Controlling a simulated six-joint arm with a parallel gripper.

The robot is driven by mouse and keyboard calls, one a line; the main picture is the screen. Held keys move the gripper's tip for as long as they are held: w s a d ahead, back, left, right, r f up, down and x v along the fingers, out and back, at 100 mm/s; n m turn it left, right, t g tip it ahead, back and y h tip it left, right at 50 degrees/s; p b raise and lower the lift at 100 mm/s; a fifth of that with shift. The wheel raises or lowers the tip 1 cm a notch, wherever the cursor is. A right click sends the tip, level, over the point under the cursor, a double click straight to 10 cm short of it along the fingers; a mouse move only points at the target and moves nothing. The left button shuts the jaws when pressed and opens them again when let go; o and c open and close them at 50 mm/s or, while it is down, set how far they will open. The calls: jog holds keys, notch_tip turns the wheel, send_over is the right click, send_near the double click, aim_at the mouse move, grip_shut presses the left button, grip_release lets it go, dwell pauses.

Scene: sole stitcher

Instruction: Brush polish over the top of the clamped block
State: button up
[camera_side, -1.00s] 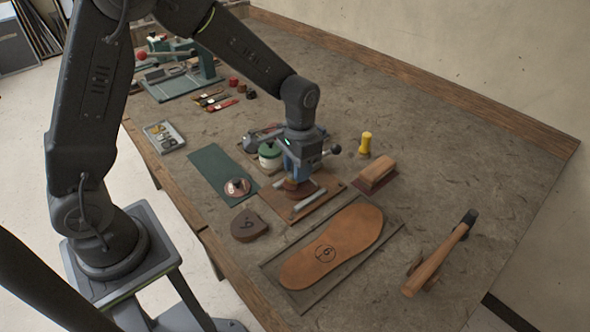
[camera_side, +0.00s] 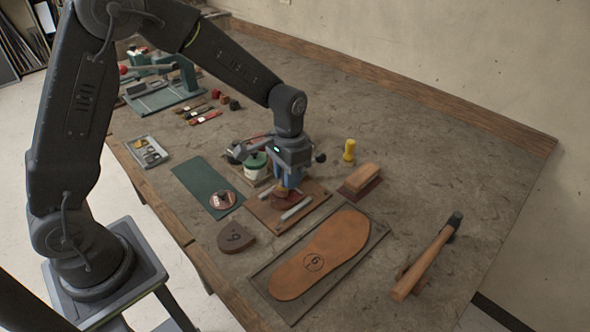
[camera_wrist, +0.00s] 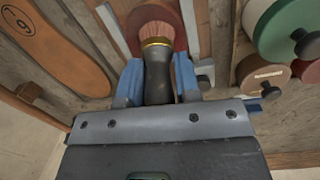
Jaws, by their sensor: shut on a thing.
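My gripper (camera_wrist: 157,85) is shut on a brush (camera_wrist: 157,60) with a black handle, a gold ferrule and brown bristles. In the wrist view the bristle end lies over a round reddish-brown block (camera_wrist: 178,38); whether the bristles touch it I cannot tell. In the side view my gripper (camera_side: 289,178) is low over the wooden clamp board (camera_side: 262,208), and the block (camera_side: 283,199) shows just under it, beside a pale metal bar (camera_side: 297,208). A polish jar with a green band (camera_side: 256,166) stands behind, left of the gripper.
A leather sole (camera_side: 325,255) lies on a dark tray in front. A heel piece (camera_side: 236,238), green mat (camera_side: 205,182), wood-handled brush (camera_side: 361,178), yellow bottle (camera_side: 349,150) and hammer (camera_side: 428,256) surround the board.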

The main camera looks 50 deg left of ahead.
aim_at(276, 193)
jog(key=s, duration=0.3)
jog(key=shift+s+a, duration=0.1)
notch_tip(276, 193, up, 8)
dwell(0.6)
dwell(0.4)
